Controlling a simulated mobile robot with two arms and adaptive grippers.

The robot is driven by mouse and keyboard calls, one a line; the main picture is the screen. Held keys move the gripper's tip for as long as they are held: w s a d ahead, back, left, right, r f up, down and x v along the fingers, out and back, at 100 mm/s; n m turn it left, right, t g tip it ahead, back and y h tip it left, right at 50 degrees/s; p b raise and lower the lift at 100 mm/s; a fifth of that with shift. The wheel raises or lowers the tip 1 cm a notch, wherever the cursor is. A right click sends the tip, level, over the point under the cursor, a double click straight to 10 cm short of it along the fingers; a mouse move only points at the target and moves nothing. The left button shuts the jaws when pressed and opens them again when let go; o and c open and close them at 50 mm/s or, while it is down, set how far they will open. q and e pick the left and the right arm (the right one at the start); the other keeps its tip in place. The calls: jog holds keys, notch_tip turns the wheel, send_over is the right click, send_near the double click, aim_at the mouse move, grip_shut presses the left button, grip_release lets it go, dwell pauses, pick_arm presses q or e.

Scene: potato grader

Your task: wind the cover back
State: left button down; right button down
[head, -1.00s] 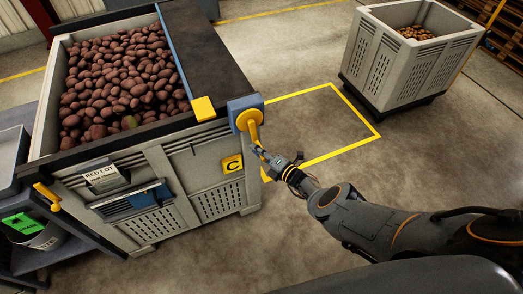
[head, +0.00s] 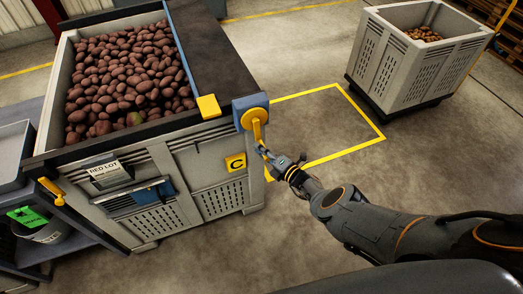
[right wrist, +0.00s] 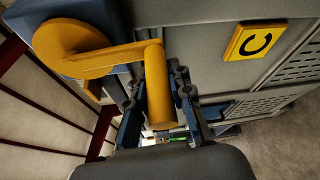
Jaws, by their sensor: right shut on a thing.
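The dark cover (head: 215,55) lies over the right part of a grey crate, with a blue bar along its left edge and a yellow tab (head: 208,106) at the near end. A yellow crank (head: 256,122) sits on a blue housing (head: 240,104) at the crate's near right corner. My right gripper (head: 272,156) is shut on the crank's handle. In the right wrist view the handle (right wrist: 158,85) stands between the two fingers (right wrist: 160,110), and the crank's round hub is at upper left. My left gripper is not in view.
Red potatoes (head: 125,75) fill the uncovered part of the crate (head: 150,165). A yellow "C" plate (head: 236,162) is below the crank. Another grey crate (head: 405,70) stands at the upper right. The floor between is clear, with a yellow outline.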

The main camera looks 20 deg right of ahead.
jog(key=shift+w+a+r, duration=0.1)
jog(key=shift+w+r, duration=0.05)
jog(key=shift+r, duration=0.15)
dwell(0.4)
jog(key=c, duration=1.2)
grip_release()
jog(key=shift+o, duration=0.2)
jog(key=shift+s+f, duration=0.2)
jog(key=shift+s+d+f, duration=0.1)
jog(key=shift+s+d, duration=0.15)
jog(key=shift+s, duration=0.1)
jog(key=v, duration=0.6)
jog(key=shift+s+r, duration=0.2)
jog(key=shift+r, duration=0.05)
